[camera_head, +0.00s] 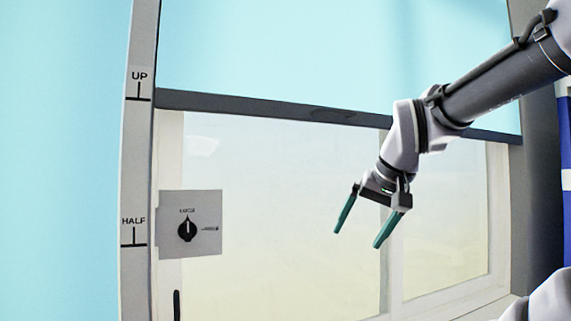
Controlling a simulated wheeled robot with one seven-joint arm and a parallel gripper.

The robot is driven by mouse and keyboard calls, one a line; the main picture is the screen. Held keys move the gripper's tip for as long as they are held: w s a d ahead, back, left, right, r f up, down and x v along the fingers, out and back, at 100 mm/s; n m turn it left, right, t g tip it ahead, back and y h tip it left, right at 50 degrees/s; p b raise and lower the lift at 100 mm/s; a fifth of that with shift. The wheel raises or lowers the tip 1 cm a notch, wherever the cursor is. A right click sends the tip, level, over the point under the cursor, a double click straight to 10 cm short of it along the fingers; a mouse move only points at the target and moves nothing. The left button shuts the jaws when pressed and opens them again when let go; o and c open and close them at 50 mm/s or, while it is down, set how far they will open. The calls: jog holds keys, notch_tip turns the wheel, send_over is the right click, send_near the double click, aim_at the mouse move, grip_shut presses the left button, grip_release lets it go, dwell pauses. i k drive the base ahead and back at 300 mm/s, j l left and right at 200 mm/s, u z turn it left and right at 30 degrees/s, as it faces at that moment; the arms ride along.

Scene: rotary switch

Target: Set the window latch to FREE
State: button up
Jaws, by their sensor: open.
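The window latch is a black rotary knob (187,230) on a light grey square plate (208,203) at the left of the window. Its white pointer mark looks upright, toward a small label at the top of the plate. A second small label with a tick sits to the right of the knob. Both labels are too small to read surely. My gripper (357,240) is open and empty, its two green fingers pointing down-left. It appears well to the right of the latch and does not touch it.
A light blue blind with a dark bottom bar (270,108) covers the window's upper part. A pale post (136,180) at the left carries UP and HALF marks. A window frame bar (395,225) stands behind my gripper. No object shows between gripper and latch.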

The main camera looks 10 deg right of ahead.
aim_at(187, 230)
jog(key=k+j, duration=0.2)
jog(key=k, duration=0.25)
jog(key=k+j+z, duration=0.1)
jog(key=k, duration=0.35)
jog(key=j, duration=0.1)
